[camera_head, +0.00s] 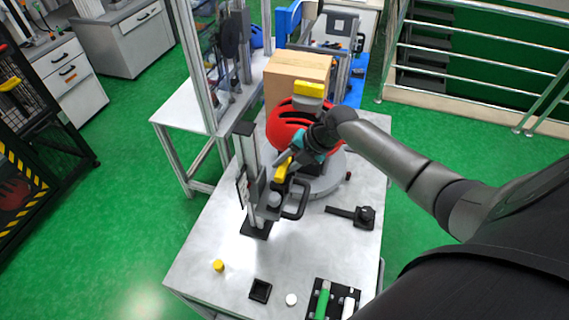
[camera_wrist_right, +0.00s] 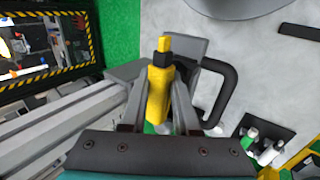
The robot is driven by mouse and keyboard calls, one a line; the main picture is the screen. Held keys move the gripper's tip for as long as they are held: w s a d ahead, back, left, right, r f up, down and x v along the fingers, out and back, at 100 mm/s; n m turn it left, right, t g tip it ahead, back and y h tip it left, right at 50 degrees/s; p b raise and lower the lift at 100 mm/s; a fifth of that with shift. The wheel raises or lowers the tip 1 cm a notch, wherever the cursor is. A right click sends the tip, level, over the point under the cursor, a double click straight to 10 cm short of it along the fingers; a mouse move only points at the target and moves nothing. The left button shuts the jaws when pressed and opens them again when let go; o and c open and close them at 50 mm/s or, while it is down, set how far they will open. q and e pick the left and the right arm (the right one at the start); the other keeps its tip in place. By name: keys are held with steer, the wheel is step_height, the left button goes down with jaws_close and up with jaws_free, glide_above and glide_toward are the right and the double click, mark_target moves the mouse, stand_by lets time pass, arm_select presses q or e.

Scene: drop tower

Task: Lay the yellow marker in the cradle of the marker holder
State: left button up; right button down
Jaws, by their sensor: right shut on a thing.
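The yellow marker (camera_head: 282,170) is clamped in my right gripper (camera_wrist_right: 158,108). In the right wrist view the marker (camera_wrist_right: 158,85) lies lengthwise between the two grey fingers, its black collar and yellow tip pointing away from the gripper. A grey carriage with a black loop handle (camera_head: 296,204) is on an upright post stand (camera_head: 248,160); it appears to be the marker holder. The marker is over or beside this carriage; I cannot tell whether they touch. The cradle itself is not clearly seen. My left gripper is out of view.
A red helmet (camera_head: 290,133) on a round grey plate stands behind the post, before a cardboard box (camera_head: 298,68). A black rack (camera_head: 318,295), a small black tray (camera_head: 260,290), a yellow cap (camera_head: 217,265) and a black tool (camera_head: 365,217) lie on the table (camera_head: 210,240).

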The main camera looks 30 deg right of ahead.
steer(key=shift+s+d+f, duration=0.15)
steer(key=shift+f, duration=0.1)
steer(key=c, duration=0.6)
jaws_free()
steer(key=shift+d+f, duration=0.1)
steer(key=shift+d+r, duration=0.2)
steer(key=shift+r, duration=0.05)
steer(key=shift+a+r+v, duration=0.1)
steer(key=shift+a+v, duration=0.05)
steer(key=shift+v, duration=2.3)
steer(key=shift+a+r+v, duration=0.1)
steer(key=shift+a+v, duration=0.05)
steer(key=shift+v, duration=2.35)
steer(key=shift+a+r+v, duration=0.1)
steer(key=shift+a+v, duration=0.05)
steer(key=shift+v, duration=2.3)
steer(key=shift+w, duration=0.2)
